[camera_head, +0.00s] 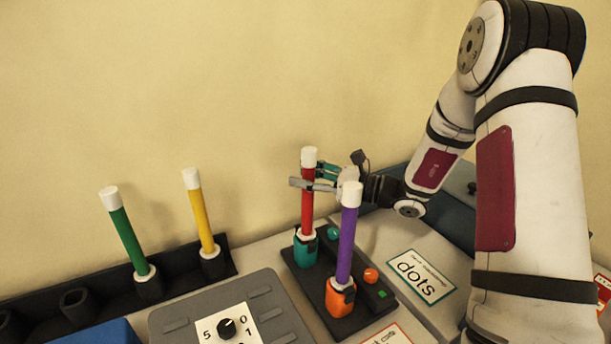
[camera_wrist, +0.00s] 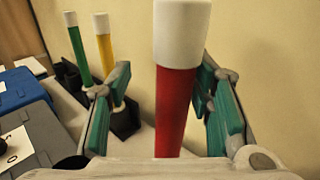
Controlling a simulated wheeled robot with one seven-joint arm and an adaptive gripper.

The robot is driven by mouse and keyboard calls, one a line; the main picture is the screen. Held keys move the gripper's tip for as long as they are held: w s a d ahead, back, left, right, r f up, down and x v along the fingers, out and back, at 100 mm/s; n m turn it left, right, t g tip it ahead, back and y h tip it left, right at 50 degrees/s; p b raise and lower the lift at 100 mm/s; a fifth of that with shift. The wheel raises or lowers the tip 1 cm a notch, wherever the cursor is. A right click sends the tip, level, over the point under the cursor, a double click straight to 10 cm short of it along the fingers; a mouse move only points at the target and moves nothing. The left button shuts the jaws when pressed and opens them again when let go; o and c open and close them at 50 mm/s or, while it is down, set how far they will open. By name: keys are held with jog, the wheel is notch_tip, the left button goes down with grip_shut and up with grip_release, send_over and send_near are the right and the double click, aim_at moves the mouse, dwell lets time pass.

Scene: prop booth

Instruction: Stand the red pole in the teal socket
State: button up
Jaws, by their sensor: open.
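The red pole (camera_head: 307,205) with a white cap stands upright in the teal socket (camera_head: 305,250) on a dark base plate. My gripper (camera_head: 314,178) is at the upper part of the red pole, below its cap. In the wrist view the red pole (camera_wrist: 175,110) stands between the two teal-padded fingers of my gripper (camera_wrist: 174,105), with gaps showing on both sides. The jaws are open. The socket is out of the wrist view.
A purple pole (camera_head: 347,240) stands in an orange socket (camera_head: 340,297) just in front. Green (camera_head: 125,240) and yellow (camera_head: 200,215) poles stand in a black rack (camera_head: 182,262) at left.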

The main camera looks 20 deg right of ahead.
jog(key=v, duration=1.1)
jog(key=shift+s+d, duration=0.25)
jog(key=shift+d, duration=0.1)
jog(key=shift+d+r, duration=0.1)
